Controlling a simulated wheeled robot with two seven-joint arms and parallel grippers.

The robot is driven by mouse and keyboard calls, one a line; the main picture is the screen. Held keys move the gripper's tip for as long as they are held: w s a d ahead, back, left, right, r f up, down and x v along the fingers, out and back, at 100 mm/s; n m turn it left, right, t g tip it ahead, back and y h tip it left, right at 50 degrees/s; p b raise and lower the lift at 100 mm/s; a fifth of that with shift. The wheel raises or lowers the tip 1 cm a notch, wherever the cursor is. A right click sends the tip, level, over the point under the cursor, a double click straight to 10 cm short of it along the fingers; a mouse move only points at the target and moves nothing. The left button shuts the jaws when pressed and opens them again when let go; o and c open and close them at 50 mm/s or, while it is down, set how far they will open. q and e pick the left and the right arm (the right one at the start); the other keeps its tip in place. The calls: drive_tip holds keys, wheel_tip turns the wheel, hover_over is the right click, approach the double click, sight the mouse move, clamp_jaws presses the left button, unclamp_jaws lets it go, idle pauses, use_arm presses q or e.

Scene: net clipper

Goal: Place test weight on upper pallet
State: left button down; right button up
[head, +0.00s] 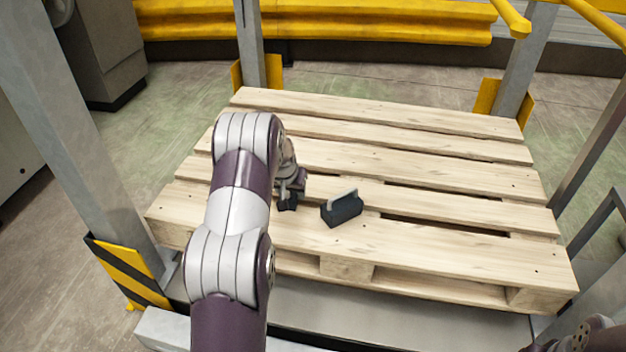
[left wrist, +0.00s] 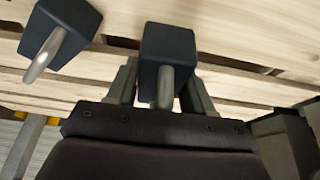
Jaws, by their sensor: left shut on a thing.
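My left gripper (head: 289,188) is over the near left part of the wooden pallet (head: 430,244), its arm covering part of the boards. In the left wrist view, the left gripper (left wrist: 162,88) is shut on the metal handle of a dark block-shaped test weight (left wrist: 168,45). In the head view this weight (head: 288,203) shows only partly below the gripper, at or close above the boards; I cannot tell whether it touches. A second dark weight (head: 342,211) with a grey handle stands on the pallet just right of it, apart from it. It also shows in the left wrist view (left wrist: 62,22).
Grey metal posts (head: 75,120) with yellow feet stand around the pallet's corners. A yellow guard rail (head: 330,22) runs behind. The pallet's middle, back and right boards are bare. Part of my right arm (head: 590,335) shows at the bottom right corner.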

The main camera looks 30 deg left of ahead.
sight(286, 215)
use_arm(q)
drive_tip(key=shift+s+a+f, duration=0.5)
drive_tip(key=shift+s, duration=0.2)
wheel_tip(286, 215, down, 4)
drive_tip(key=b, duration=0.3)
drive_tip(key=shift+f, duration=0.1)
drive_tip(key=shift+s, duration=0.1)
drive_tip(key=shift+c, duration=2.2)
unclamp_jaws()
